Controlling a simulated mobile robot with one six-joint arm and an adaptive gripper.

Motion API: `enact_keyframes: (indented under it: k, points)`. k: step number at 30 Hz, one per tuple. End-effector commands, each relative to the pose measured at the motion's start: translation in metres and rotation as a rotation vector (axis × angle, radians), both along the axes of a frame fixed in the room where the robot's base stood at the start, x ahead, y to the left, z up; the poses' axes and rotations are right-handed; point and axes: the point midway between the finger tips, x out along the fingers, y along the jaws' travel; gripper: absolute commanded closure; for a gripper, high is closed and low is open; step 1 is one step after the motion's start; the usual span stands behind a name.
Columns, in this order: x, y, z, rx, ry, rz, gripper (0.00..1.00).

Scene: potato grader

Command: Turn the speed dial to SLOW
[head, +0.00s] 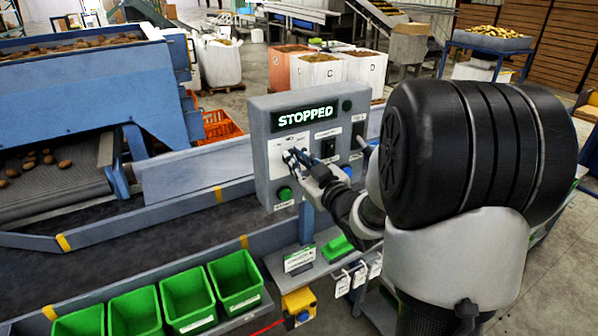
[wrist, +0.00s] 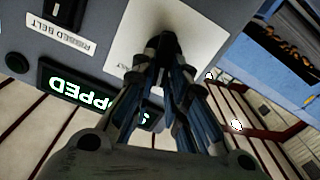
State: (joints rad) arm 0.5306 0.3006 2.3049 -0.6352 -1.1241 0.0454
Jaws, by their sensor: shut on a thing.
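The grey control box (head: 259,125) stands in the middle of the head view, with a lit display (head: 305,116) reading STOPPED. The white dial plate (head: 281,143) is on the left of its face; it also shows in the wrist view (wrist: 195,35). My gripper (head: 292,157) is at this plate, its fingers reaching to the face. In the wrist view my gripper (wrist: 166,48) has its fingertips together on the speed dial, which they hide almost fully. The dial's pointing direction and the plate's small markings cannot be read.
Right of the plate are a black switch (head: 328,148) and another switch (head: 357,135). A green button (head: 285,193) sits below the plate, a blue button (head: 346,171) to the lower right. Green bins (head: 236,281) stand in front of the belt (head: 150,205).

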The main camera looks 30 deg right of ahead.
Motion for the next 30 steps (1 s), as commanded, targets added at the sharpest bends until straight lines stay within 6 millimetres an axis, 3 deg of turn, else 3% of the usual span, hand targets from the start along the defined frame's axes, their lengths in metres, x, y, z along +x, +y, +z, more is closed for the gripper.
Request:
enact_keyframes:
  k: [15, 30]
  points:
    - [0.0000, 0.0051, -0.0042, -0.364, -0.017, 0.000, 1.00]
    - [0.0002, 0.0059, -0.0016, -0.455, -0.019, 0.000, 1.00]
